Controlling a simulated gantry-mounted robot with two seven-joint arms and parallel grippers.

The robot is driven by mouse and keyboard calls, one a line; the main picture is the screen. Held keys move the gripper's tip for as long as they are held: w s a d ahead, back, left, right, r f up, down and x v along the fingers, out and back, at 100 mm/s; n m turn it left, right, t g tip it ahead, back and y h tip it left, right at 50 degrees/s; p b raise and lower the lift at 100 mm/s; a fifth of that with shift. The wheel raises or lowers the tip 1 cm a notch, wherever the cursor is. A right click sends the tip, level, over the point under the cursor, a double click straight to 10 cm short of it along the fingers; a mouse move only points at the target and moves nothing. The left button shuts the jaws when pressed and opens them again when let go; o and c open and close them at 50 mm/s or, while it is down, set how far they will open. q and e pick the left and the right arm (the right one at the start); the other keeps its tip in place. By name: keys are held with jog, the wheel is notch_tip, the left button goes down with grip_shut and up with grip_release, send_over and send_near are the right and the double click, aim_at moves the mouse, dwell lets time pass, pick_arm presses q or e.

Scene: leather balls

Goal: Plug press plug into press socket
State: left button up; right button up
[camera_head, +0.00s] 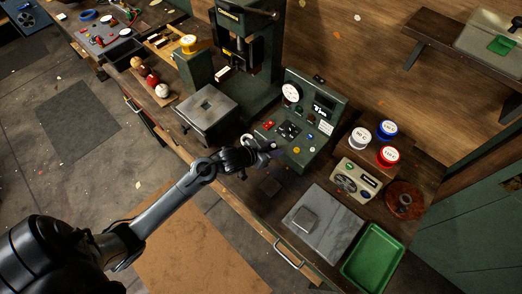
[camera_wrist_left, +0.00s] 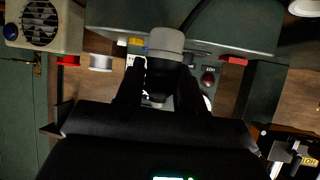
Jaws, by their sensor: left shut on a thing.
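My left gripper (camera_head: 262,148) is in front of the lower front of the green press control console (camera_head: 317,111). In the left wrist view its two dark fingers (camera_wrist_left: 160,88) are shut on the press plug (camera_wrist_left: 165,41), a grey rounded cylinder with a dark lower part. The plug's far side is hidden, and in the head view it is too small and dark to make out well. The console's sloping panel carries buttons and a dial. I cannot pick out the press socket; from the wrist, the plug and fingers cover part of the panel. My right gripper is not in view.
The press (camera_head: 246,55) stands behind left, with a metal block (camera_head: 206,108) before it. To the right are wire spools (camera_head: 387,130), a beige box with a fan grille (camera_head: 355,182), a grey plate (camera_head: 322,222) and a green tray (camera_head: 372,258). Leather balls (camera_head: 152,82) lie left.

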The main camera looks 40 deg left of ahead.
pick_arm(q)
jog(key=a+f, duration=0.2)
jog(key=a, duration=0.1)
jog(key=a+f, duration=0.1)
jog(key=a, duration=0.1)
jog(key=shift+s+a, duration=0.1)
jog(key=shift+s, duration=0.05)
notch_tip(320, 180, down, 2)
jog(key=shift+f, duration=0.2)
jog(key=shift+f+p, duration=0.3)
jog(key=shift+f, duration=0.35)
jog(key=shift+f, duration=0.2)
jog(key=o, duration=1.2)
